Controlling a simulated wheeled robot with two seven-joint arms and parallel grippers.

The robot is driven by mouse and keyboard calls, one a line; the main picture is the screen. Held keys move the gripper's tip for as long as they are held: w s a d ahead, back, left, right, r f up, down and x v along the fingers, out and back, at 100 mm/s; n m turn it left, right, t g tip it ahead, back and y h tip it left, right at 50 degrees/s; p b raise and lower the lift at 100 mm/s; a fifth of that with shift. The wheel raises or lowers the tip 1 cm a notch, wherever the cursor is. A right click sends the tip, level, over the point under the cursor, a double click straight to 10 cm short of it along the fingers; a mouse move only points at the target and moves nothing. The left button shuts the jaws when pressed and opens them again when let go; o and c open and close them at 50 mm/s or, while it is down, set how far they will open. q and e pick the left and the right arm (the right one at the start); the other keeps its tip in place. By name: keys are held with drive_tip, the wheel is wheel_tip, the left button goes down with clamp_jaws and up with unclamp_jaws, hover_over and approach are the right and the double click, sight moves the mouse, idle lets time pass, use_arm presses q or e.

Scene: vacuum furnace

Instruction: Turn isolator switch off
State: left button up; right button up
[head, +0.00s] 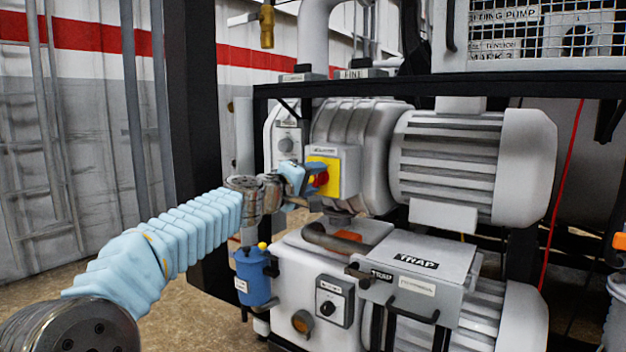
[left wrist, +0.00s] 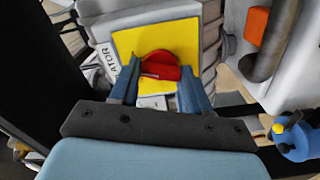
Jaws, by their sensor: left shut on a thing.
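The isolator switch is a red rotary knob (head: 321,179) on a yellow plate (head: 332,165), fixed to a grey box on the pump. In the left wrist view the red knob (left wrist: 160,66) sits between the two blue fingers, in front of the yellow plate (left wrist: 128,42). My left gripper (head: 308,177) reaches in from the left and is shut on the red knob. The fingers partly hide the knob in the head view. Part of a label reading "ATOR" shows beside the plate in the wrist view. My right gripper is not in view.
A blue canister (head: 252,277) hangs below my left wrist. The trap box (head: 418,266) with handles juts out at lower right. A dark frame post (head: 192,120) stands left of the pump.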

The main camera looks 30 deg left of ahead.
use_arm(q)
drive_tip(key=n, duration=0.5)
drive_tip(key=shift+f, duration=0.1)
drive_tip(key=shift+f+n+p, duration=0.1)
drive_tip(key=shift+n+p, duration=0.25)
drive_tip(key=shift+n, duration=2.15)
drive_tip(key=o, duration=1.1)
drive_tip(key=shift+c, duration=0.2)
drive_tip(key=s+a+b, duration=0.1)
drive_tip(key=s, duration=1.2)
drive_tip(key=shift+s+b, duration=0.35)
drive_tip(key=shift+s, duration=0.05)
